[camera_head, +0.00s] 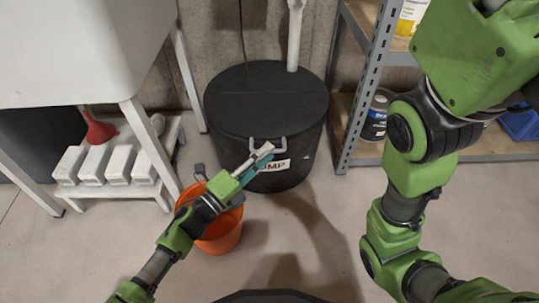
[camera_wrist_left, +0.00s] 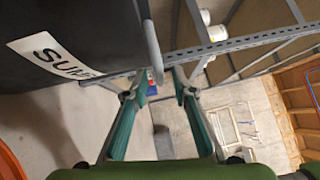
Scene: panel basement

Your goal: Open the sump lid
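The sump (camera_head: 285,183) is a black round tub at the back wall with a white label reading "UMP" in the head view. Its flat black lid (camera_head: 265,92) lies level on top, with a pale grey handle (camera_head: 268,143) at the front edge. My left gripper (camera_head: 268,155) is at the front of the tub, just below the handle. In the left wrist view its fingers (camera_wrist_left: 159,74) are apart with nothing between them. The handle (camera_wrist_left: 151,45) shows there just above the fingertips; whether they touch is unclear. My right arm stands at right; its gripper is out of view.
An orange bucket (camera_head: 222,232) stands under my left forearm. A white bench (camera_head: 105,192) with white bottles and a red funnel (camera_head: 99,131) is at left, below a white sink (camera_head: 75,50). A metal shelf (camera_head: 361,90) stands close right of the tub. A white pipe (camera_head: 295,35) rises behind the lid.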

